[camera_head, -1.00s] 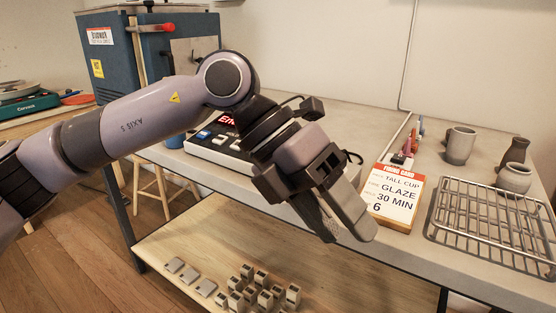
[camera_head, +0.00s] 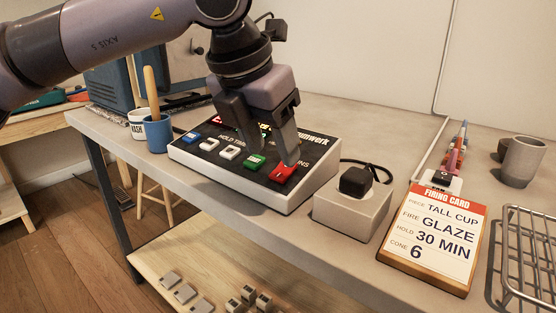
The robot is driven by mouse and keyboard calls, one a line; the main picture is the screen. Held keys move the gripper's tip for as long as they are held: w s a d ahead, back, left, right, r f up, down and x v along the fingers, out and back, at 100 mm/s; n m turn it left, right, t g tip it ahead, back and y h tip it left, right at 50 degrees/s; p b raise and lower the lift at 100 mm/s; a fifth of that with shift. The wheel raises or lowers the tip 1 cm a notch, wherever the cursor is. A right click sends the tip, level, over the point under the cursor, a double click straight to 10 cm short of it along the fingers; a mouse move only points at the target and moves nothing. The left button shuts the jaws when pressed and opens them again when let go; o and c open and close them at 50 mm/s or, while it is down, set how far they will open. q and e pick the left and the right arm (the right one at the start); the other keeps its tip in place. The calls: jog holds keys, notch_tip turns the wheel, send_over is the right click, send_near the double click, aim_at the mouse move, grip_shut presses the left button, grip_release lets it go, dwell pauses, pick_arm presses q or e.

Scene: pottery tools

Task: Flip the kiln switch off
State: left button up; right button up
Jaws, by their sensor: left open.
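The kiln control panel (camera_head: 187,154) is a white-edged box with a dark sloped face on the table. Its face has a blue button (camera_head: 191,138), white buttons (camera_head: 229,152), a green button (camera_head: 254,162) and a red button (camera_head: 281,172). A small pale box (camera_head: 345,216) right of the panel carries a black block (camera_head: 355,181), which looks like a switch. My left gripper (camera_head: 270,153) is open and empty, pointing down at the panel by the green and red buttons. One fingertip overlaps the red button; I cannot tell whether it touches. The arm hides part of the display.
A firing card (camera_head: 433,240) stands right of the pale box, with a wire rack (camera_head: 530,255) and grey mug (camera_head: 522,161) beyond. A blue cup (camera_head: 157,135) holding a wooden-handled tool and a white cup (camera_head: 137,122) stand left of the panel. The blue kiln (camera_head: 110,85) is behind.

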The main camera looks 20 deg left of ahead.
aim_at(281, 171)
pick_arm(q)
jog(key=shift+x, duration=1.75)
pick_arm(e)
jog(key=shift+w+a+r, duration=0.1)
jog(key=shift+a+r, duration=0.05)
jog(key=shift+a, duration=0.1)
pick_arm(q)
jog(key=shift+c, duration=0.3)
